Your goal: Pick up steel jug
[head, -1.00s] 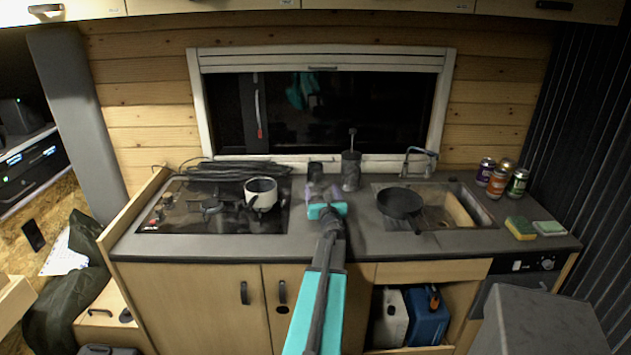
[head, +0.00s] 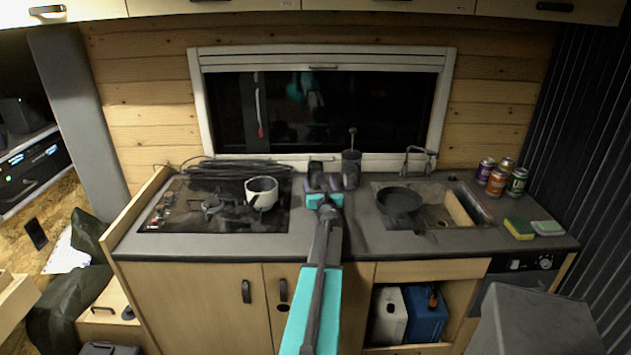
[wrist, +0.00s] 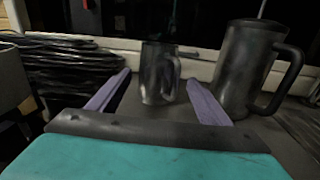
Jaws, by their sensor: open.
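The steel jug, a small grey metallic vessel with a handle on its right, stands upright on the dark counter below the window. It shows in the wrist view (wrist: 157,74) and, small and dark, in the head view (head: 316,168). My gripper (head: 325,184) is open and empty, its two purple fingers pointing towards the jug. In the wrist view the jug appears between the fingers, apparently beyond their tips. My gripper partly hides the jug's lower part in the head view.
A larger dark jug (wrist: 246,68) with a handle stands close on the right; a rod rises from it in the head view. Coiled black cables (wrist: 68,70) lie left. A white pot (head: 261,192) sits on the hob, and a black pan (head: 399,203) is by the sink.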

